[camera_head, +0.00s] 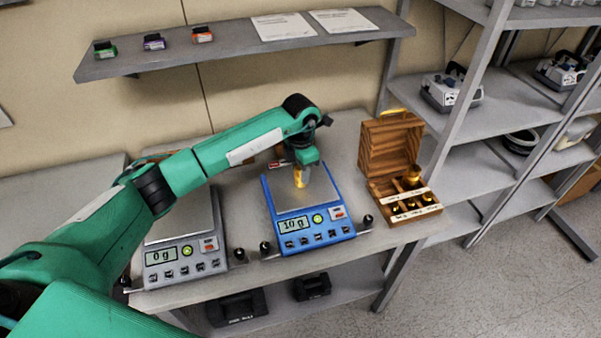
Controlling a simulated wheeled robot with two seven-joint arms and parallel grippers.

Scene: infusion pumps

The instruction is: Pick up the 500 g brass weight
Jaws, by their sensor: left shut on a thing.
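My left gripper (301,175) is over the pan of the blue scale (312,235), shut on a brass weight (299,179). I cannot tell whether the weight touches the pan, and its marking is not readable. The blue scale's small display seems to show 10 g. An open wooden case (377,157) stands right of the scale, with several brass weights in its slots. A larger brass weight (413,174) stands in the back right of the case. My right gripper is not in view.
A grey scale (184,262) reading 0 g stands left on the table, partly behind my left arm. A wall shelf (230,43) with small boxes and papers runs above. Metal racks (478,172) stand to the right. Dark cases lie on the lower shelf.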

